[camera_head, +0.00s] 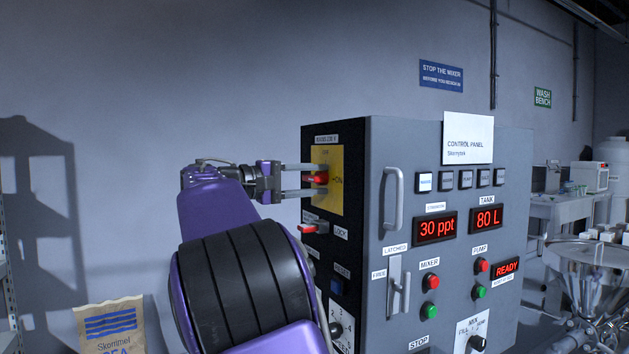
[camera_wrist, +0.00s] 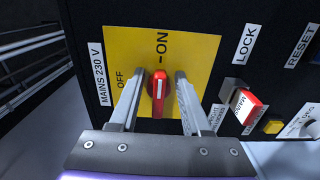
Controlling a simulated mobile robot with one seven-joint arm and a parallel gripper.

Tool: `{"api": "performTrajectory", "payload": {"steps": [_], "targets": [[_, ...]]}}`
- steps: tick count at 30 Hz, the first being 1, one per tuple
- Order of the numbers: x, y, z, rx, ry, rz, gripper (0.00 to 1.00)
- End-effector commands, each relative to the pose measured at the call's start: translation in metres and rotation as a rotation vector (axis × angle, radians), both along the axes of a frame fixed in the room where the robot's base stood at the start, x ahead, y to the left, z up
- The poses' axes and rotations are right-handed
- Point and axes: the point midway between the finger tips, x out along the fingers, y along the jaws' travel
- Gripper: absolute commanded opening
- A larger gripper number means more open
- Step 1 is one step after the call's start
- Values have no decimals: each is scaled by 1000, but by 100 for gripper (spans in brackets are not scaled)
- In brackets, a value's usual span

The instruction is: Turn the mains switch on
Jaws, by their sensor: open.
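The mains switch (camera_head: 321,177) is a red rotary handle on a yellow plate on the dark side of the control cabinet. In the wrist view the handle (camera_wrist: 158,95) has a white stripe and lines up with the ON mark (camera_wrist: 161,44); the OFF mark (camera_wrist: 122,79) lies to its left. My gripper (camera_head: 323,179) is open, with one finger on each side of the handle. In the wrist view the fingertips (camera_wrist: 159,74) flank the handle with narrow gaps. Whether the fingers touch the plate cannot be told.
Below the switch on the same dark side are a red-tipped lock lever (camera_head: 309,228) and a blue reset button (camera_head: 336,286). The cabinet front has a grey handle (camera_head: 393,200) near the edge. A paper sack (camera_head: 110,328) stands at the lower left.

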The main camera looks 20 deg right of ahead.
Motion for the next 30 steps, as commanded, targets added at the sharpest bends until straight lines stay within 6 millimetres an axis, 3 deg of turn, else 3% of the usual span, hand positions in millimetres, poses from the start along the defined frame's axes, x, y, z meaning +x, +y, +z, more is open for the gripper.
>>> {"api": "performTrajectory", "payload": {"steps": [4,8,21,30], "targets": [[0,5,0,0,0,-1,48],[-1,24,0,0,1,2,48],[-4,129,2,-2,0,4,48],[-6,170,1,0,-1,1,48]]}}
